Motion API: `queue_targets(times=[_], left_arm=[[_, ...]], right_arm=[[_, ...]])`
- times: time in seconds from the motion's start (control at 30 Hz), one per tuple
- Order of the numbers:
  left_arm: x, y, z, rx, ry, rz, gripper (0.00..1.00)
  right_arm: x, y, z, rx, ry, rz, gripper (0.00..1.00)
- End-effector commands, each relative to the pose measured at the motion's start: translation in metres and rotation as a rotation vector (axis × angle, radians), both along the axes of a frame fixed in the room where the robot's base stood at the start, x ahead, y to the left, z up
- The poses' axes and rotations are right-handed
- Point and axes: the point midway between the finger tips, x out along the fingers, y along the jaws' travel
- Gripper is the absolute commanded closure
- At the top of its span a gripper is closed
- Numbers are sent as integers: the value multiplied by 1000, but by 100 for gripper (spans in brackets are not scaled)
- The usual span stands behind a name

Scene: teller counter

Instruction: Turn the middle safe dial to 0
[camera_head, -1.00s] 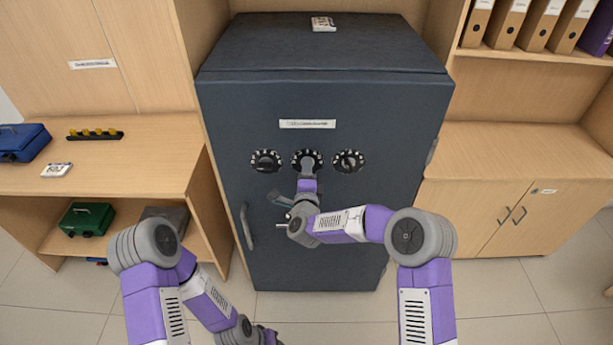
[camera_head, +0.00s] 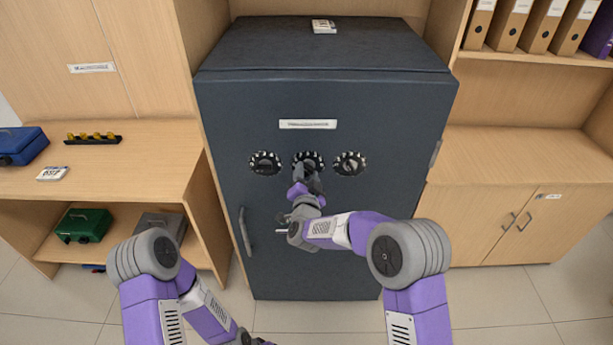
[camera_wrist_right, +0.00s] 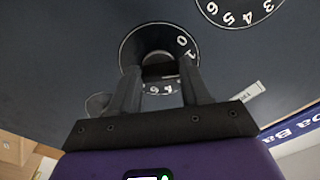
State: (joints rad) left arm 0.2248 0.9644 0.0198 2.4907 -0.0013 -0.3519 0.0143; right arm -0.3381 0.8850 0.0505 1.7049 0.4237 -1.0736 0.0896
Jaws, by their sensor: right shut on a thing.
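The dark grey safe (camera_head: 320,240) stands in the middle with three dials in a row on its door. The middle dial (camera_head: 309,157) is partly hidden behind my right gripper (camera_head: 306,172). In the right wrist view my right gripper (camera_wrist_right: 160,78) has its fingers on either side of the middle dial's (camera_wrist_right: 130,46) central knob and is shut on it. The pointer mark cannot be made out. My left arm is low at the left; its gripper is not clearly visible.
The left dial (camera_head: 265,163) and right dial (camera_head: 350,163) sit close beside the middle one. A door handle (camera_head: 246,229) is at the safe's lower left. A desk (camera_head: 150,160) stands left and a cabinet (camera_head: 500,190) right.

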Motion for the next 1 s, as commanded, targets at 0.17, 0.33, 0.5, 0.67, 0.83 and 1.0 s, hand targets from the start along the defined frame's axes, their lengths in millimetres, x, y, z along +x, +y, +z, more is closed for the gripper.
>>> queue_targets(times=[0.17,0.33,0.5,0.67,0.83,1.0], left_arm=[[0,0,-1,0,0,0,60],[0,0,0,0,0,0,60],[0,0,1,0,0,0,60],[0,0,3,0,0,0,60],[0,0,4,0,0,0,60],[0,0,5,0,0,0,60]], right_arm=[[0,1,-1,-170,0,2,84],[0,0,-1,-328,-1,1,84],[0,0,-1,-467,-1,1,84],[0,-1,-1,-571,0,1,84],[0,-1,-2,-648,1,1,84],[0,-2,-2,-692,1,1,84]])
